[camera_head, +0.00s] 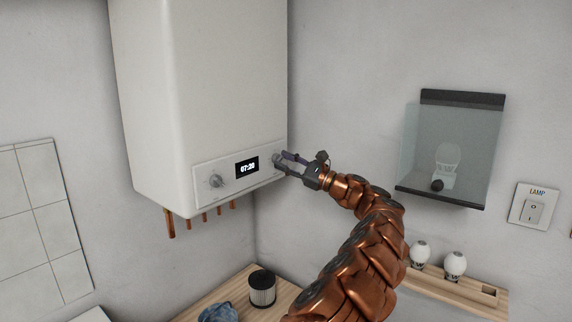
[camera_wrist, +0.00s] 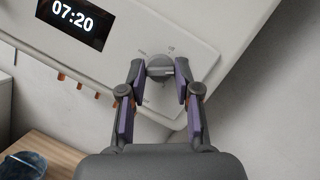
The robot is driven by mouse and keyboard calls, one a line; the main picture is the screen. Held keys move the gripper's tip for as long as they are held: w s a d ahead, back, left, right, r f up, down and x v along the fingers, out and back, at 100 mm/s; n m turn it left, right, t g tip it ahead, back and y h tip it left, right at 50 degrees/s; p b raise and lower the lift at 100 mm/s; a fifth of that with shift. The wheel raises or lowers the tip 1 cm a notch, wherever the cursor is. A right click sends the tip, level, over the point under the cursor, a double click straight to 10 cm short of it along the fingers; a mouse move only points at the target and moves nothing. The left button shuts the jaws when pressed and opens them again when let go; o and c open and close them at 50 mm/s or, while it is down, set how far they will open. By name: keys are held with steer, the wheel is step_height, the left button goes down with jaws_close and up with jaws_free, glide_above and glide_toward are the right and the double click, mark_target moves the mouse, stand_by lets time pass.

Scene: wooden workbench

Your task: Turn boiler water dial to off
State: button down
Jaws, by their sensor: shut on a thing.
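The white boiler (camera_head: 200,90) hangs on the wall, with a control panel at its lower front. A digital display (camera_head: 247,167) reads 07:20; it also shows in the wrist view (camera_wrist: 73,19). A round grey dial (camera_head: 215,181) sits left of the display. A second dial (camera_wrist: 160,67) sits right of the display, with small marks around it. My gripper (camera_head: 279,161) is at this right dial, and in the wrist view its fingers (camera_wrist: 161,78) are shut on the dial from both sides.
Copper pipes (camera_head: 170,224) hang below the boiler. A glass-fronted wall box (camera_head: 450,150) and a lamp switch (camera_head: 535,206) are to the right. Bulbs (camera_head: 455,263) stand on a wooden shelf (camera_head: 480,296).

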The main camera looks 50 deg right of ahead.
steer(key=shift+n+y, duration=0.3)
steer(key=shift+n, duration=0.2)
steer(key=c, duration=0.8)
jaws_free()
steer(key=v, duration=1.2)
steer(key=shift+r, duration=0.15)
